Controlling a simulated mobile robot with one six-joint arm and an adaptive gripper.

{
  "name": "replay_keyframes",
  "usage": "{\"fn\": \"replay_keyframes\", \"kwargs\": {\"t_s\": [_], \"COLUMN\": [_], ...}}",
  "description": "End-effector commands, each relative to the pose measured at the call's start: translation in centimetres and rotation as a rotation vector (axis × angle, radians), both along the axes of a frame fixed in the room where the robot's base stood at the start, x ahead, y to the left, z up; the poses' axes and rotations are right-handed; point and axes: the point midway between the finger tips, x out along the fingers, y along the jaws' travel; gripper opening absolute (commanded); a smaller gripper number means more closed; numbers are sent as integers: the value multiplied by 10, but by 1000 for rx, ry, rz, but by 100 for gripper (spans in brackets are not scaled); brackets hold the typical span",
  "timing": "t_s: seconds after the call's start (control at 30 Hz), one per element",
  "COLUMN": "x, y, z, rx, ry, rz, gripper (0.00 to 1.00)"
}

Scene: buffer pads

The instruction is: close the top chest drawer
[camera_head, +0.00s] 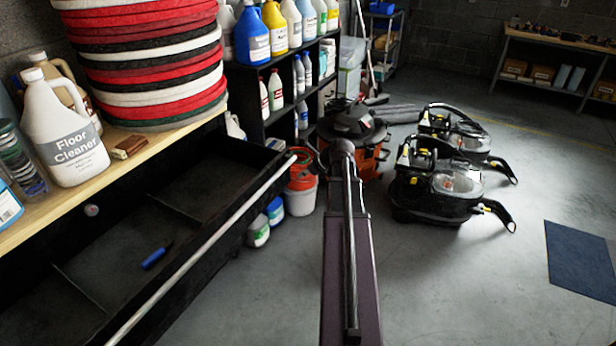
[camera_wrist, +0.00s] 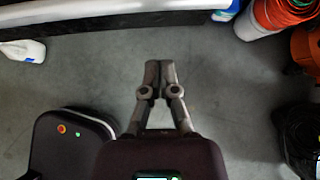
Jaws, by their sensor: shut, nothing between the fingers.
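The top chest drawer (camera_head: 190,228) stands open at the left in the head view, its black box pulled out from under a wooden top. A long pale metal bar (camera_head: 205,246) runs along its front edge. A blue-handled tool (camera_head: 156,256) lies inside. The wrist view shows what looks like the same bar (camera_wrist: 90,17) across the top left. My gripper (camera_wrist: 160,68) is shut and empty in the wrist view, over the grey floor. Its fingertips are apart from the bar, below and to its right in the picture. I cannot make out the gripper in the head view.
Floor cleaner jug (camera_head: 66,130) and stacked buffer pads (camera_head: 150,60) stand on the chest top. White buckets (camera_head: 300,197), an orange-black vacuum (camera_head: 352,135) and black-yellow machines (camera_head: 440,185) stand beyond the drawer.

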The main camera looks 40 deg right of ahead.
Motion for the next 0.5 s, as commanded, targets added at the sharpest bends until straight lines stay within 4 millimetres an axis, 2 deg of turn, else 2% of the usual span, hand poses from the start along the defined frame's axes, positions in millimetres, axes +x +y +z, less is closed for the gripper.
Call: {"fn": "replay_keyframes", "kwargs": {"t_s": [0.03, 0.37, 0.5], "x": [5, 29, 47], "y": [1, 9, 15], "z": [-8, -34, -29], "rx": [1, -1, 0], "ry": [0, 1, 1], "rz": [1, 1, 3], "gripper": [0, 0, 0]}}
